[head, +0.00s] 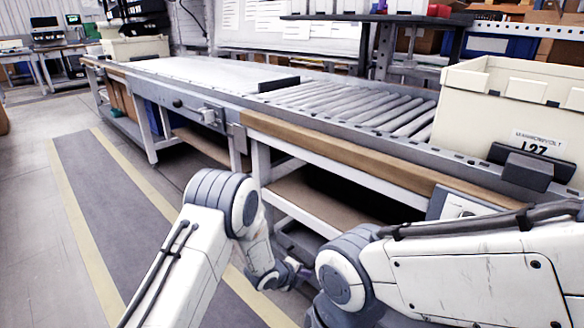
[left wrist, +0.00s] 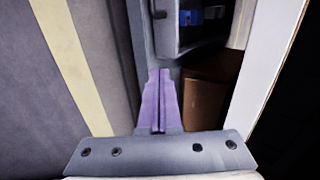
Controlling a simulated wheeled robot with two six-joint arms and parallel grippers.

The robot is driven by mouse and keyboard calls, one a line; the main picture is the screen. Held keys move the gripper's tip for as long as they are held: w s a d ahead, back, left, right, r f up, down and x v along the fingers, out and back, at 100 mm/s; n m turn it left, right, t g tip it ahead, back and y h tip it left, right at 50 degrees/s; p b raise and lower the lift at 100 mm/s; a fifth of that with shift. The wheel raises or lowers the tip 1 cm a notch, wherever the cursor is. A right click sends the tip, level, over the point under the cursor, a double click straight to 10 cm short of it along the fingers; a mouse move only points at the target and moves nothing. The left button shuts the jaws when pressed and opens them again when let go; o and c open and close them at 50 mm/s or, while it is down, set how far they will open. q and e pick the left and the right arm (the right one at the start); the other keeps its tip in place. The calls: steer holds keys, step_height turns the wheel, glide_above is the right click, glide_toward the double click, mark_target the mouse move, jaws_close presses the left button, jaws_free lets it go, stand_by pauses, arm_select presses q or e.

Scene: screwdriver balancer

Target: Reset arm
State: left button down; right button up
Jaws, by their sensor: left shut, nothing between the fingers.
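My left gripper (head: 290,272) hangs low at the end of my left arm, in front of the conveyor bench and above the floor. In the left wrist view its purple fingers (left wrist: 160,105) are together with nothing between them. My right arm comes in from the right with its elbow bent near the bottom middle. My right gripper is out of the head view. No screwdriver shows in either view.
A roller conveyor bench (head: 270,118) runs across the middle, with a lower shelf beneath. A cream bin (head: 480,110) labelled L27 stands on its right end. A dark floor lane (head: 110,210) with yellow edges lies open on the left. A brown box (left wrist: 205,95) shows near the left fingers.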

arm_select(q)
steer(key=s+a+r+n+g+y+p, duration=0.2)
steer(key=s+r+n, duration=0.4)
steer(key=s+r, duration=0.4)
steer(key=s+a+r+n+g+y+p, duration=0.1)
steer(key=s+a+r+n+y, duration=0.15)
steer(key=s+r+n, duration=0.8)
steer(key=s+a+r+n+g+p, duration=0.1)
steer(key=s+a+r+g, duration=0.15)
steer(key=s+r, duration=0.4)
steer(key=s+a+r+n+g+p, duration=0.1)
steer(key=s+a+r+n, duration=0.15)
steer(key=s, duration=0.75)
step_height(320, 180, up, 37)
steer(key=p, duration=3.7)
steer(key=shift+w+a+m+y, duration=0.15)
steer(key=shift+w+m+y, duration=0.15)
steer(key=shift+y, duration=0.15)
